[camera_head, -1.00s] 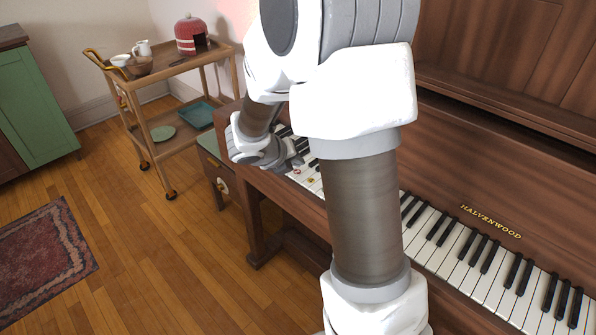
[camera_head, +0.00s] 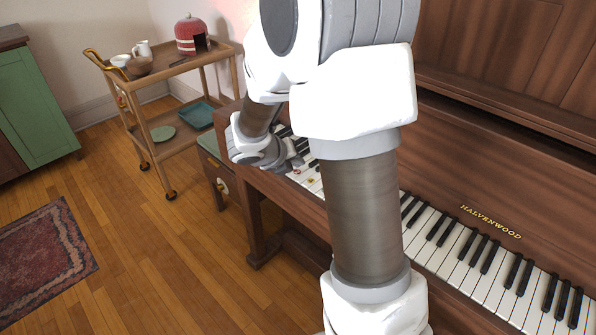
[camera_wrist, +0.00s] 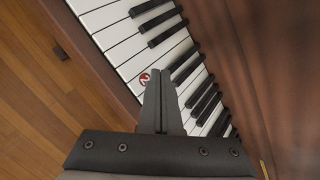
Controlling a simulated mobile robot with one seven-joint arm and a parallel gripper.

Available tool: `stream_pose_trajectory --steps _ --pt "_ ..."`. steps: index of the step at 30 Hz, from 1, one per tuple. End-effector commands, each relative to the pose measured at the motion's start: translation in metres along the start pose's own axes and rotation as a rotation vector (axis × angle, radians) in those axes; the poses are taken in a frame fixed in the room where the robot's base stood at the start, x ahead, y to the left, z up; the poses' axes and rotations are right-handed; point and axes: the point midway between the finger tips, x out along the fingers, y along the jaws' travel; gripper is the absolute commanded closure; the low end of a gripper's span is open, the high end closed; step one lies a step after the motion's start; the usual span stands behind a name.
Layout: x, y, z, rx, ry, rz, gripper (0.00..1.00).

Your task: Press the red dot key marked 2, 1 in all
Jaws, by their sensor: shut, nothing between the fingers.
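The piano keyboard runs diagonally in the wrist view, with white keys (camera_wrist: 122,49) and black keys. A red dot marked 2 (camera_wrist: 145,78) sits on a white key, just left of my gripper's fingertips. My gripper (camera_wrist: 161,72) is shut and empty, its two fingers together over the keys. Whether the tips touch a key I cannot tell. In the head view my gripper (camera_head: 297,160) is at the far left part of the keyboard, partly behind my arm. Small coloured dots show on the white keys beside it, including a red one (camera_head: 297,171) and a yellow one (camera_head: 311,180).
The brown upright piano (camera_head: 480,170) fills the right side. A wooden trolley (camera_head: 150,100) with bowls, a jug and a red domed object stands at the back left. A green cabinet (camera_head: 35,100) and a patterned rug (camera_head: 45,255) are at the left, with bare floor between.

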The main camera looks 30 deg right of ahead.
Motion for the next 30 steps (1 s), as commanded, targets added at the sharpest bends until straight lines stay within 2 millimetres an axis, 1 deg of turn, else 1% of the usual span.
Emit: stream_pose_trajectory --steps 12,21,30 --pt "0.0002 0.0002 -0.0002 0.0 0.0 0.0 1.0" --pt "0.0063 0.0045 -0.0046 0.0 0.0 0.0 1.0" --pt "0.0061 0.0043 -0.0044 0.0 0.0 0.0 1.0"
